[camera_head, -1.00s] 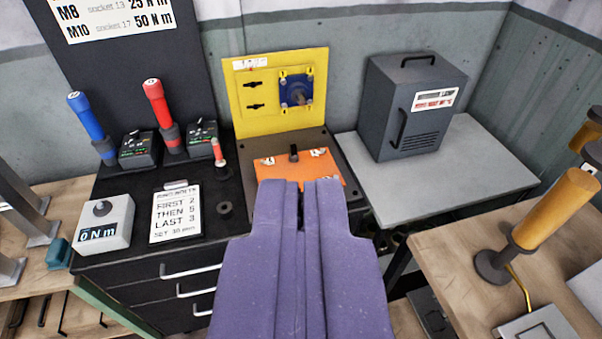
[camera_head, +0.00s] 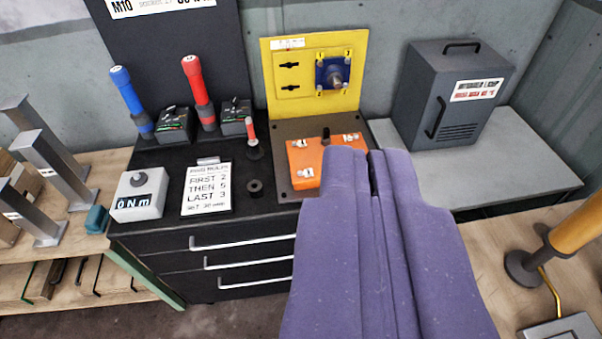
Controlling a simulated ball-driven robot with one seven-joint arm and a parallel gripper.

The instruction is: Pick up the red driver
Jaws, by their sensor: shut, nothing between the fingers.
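A tall driver with a red handle (camera_head: 197,82) stands upright at the back of the black cabinet top, left of the yellow panel. A similar blue-handled driver (camera_head: 126,90) stands to its left. A much smaller red-handled tool (camera_head: 252,133) stands upright on the cabinet to the right of both. My purple gripper (camera_head: 367,158) is shut and empty. In the picture it lies to the right of the red driver, over the right part of the orange plate, and apart from the driver.
The yellow panel (camera_head: 272,75) and orange plate (camera_head: 305,158) are right of the drivers. Black boxes (camera_head: 173,125) stand beside the drivers. A grey readout box (camera_head: 138,195) and a sign (camera_head: 207,190) lie in front. A dark grey case (camera_head: 424,85) stands at the right.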

